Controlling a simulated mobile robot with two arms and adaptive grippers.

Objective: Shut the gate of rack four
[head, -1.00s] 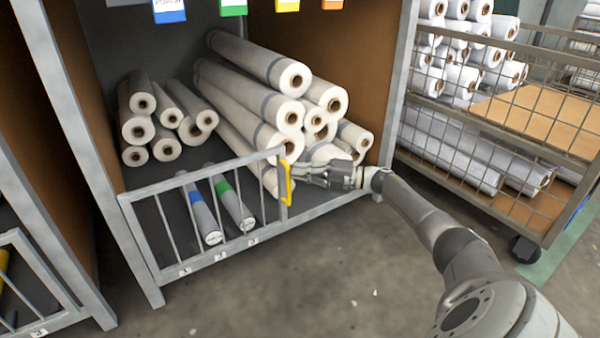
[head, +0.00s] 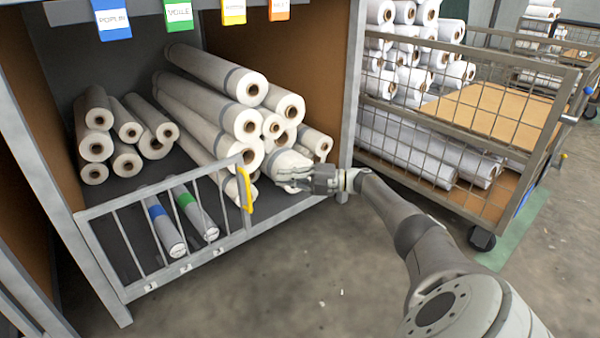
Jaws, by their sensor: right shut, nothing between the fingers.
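The rack (head: 352,85) holds several white rolls and has a low grey barred gate (head: 150,212) across the left part of its front. The gate's right end carries a yellow handle (head: 245,190). To the right of the handle the front is open, with no bars. My right gripper (head: 284,182) is shut and empty, just right of the yellow handle, in front of the rolls at the opening. A small gap seems to lie between the fingers and the handle. No rack number is readable. My left gripper is not in view.
A wire-sided cart (head: 470,110) with white rolls stands to the right. Coloured labels (head: 180,14) hang above. The floor (head: 290,280) in front is clear apart from small scraps.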

